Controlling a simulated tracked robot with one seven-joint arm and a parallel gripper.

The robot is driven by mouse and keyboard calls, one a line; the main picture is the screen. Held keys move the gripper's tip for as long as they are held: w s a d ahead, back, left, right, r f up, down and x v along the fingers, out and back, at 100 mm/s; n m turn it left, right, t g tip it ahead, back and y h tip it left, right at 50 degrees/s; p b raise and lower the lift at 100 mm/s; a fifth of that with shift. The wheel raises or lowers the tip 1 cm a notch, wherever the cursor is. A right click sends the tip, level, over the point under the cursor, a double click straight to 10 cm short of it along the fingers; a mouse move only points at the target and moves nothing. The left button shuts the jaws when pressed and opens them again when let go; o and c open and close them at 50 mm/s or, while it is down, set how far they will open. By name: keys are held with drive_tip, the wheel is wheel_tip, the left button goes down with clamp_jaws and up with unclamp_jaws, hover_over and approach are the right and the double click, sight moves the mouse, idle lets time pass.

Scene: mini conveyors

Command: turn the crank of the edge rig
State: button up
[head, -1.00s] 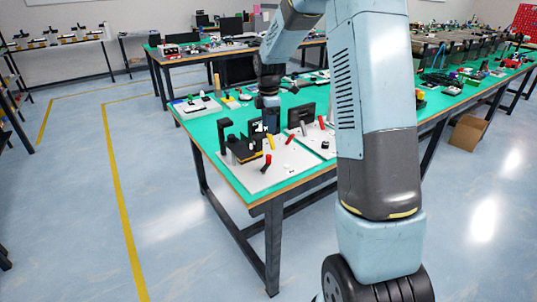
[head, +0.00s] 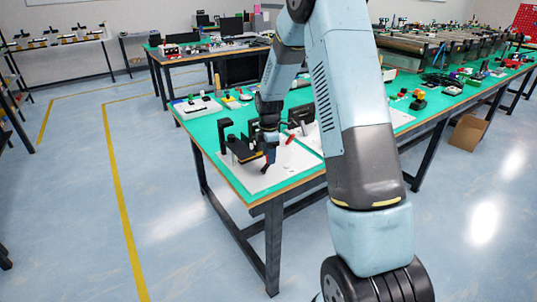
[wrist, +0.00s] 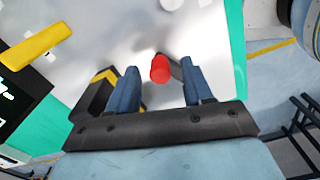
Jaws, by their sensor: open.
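The edge rig's white base plate (head: 285,178) lies on the near corner of the green-topped table, with a dark block (head: 240,149) on it. In the wrist view a red crank handle (wrist: 160,68) stands between the two blue fingers of my gripper (wrist: 159,72), nearer the right finger. The fingers are apart; I cannot tell whether either touches the handle. In the head view my gripper (head: 267,166) points down over the plate and hides the red handle. The crank's pivot is mostly hidden in the wrist view.
A yellow lever (wrist: 36,45) stands at the left in the wrist view. A black and yellow part (wrist: 98,92) is close beside the left finger. A second rig with a red lever (head: 289,139) stands just behind. The floor to the left is clear.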

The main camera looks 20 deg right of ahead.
drive_tip(key=shift+c, duration=0.3)
clamp_jaws()
drive_tip(key=shift+d+m, duration=0.1)
drive_tip(key=shift+m, duration=0.2)
